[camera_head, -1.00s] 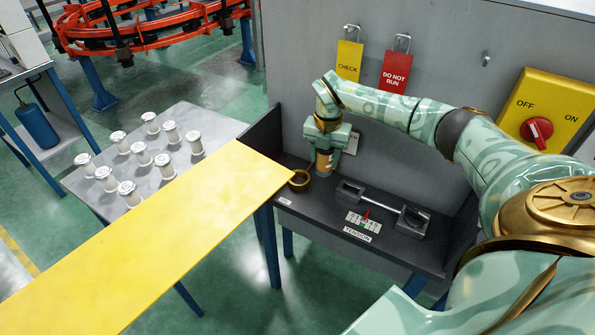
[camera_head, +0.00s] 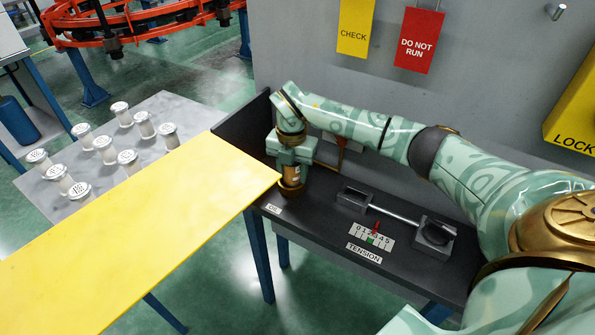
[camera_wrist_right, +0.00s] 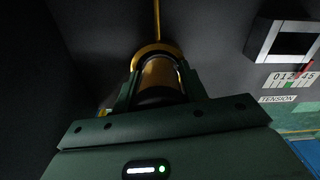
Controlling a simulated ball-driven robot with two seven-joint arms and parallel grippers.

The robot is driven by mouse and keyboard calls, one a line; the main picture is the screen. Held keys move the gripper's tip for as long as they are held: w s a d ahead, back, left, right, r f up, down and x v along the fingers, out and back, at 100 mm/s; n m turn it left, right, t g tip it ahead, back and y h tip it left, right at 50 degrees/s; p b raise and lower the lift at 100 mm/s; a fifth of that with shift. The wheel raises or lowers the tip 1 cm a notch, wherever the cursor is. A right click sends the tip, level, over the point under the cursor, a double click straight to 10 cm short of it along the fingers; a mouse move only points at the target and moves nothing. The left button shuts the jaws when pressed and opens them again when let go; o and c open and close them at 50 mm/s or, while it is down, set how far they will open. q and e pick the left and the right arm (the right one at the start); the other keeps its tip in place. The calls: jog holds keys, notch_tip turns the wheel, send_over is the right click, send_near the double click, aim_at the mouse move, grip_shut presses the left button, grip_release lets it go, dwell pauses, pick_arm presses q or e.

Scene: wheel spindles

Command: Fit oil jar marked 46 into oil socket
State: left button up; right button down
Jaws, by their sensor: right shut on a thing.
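My right gripper (camera_head: 291,168) points down and is shut on an amber oil jar (camera_head: 292,174), at the left end of the dark bench. The jar looks upright; its lower end is at the brass oil socket (camera_head: 290,189), near the OIL label. In the right wrist view the jar (camera_wrist_right: 160,76) lies between the fingers, with the socket's brass ring (camera_wrist_right: 152,48) around or just beyond its far end. I cannot tell how deep it sits. No number is readable on it. My left gripper is not in view.
The dark bench (camera_head: 330,230) carries a tension scale (camera_head: 372,237) and a bar between two grey blocks (camera_head: 388,211). A yellow panel (camera_head: 140,235) lies left of the socket, partly over a grey table (camera_head: 180,108) with several white-capped spools. CHECK and DO NOT RUN tags hang behind.

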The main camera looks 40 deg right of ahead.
jog(key=shift+a, duration=0.2)
jog(key=c, duration=0.8)
grip_release()
jog(key=shift+d, duration=0.1)
notch_tip(320, 180, up, 12)
jog(key=p, duration=0.4)
jog(key=shift+r, duration=0.15)
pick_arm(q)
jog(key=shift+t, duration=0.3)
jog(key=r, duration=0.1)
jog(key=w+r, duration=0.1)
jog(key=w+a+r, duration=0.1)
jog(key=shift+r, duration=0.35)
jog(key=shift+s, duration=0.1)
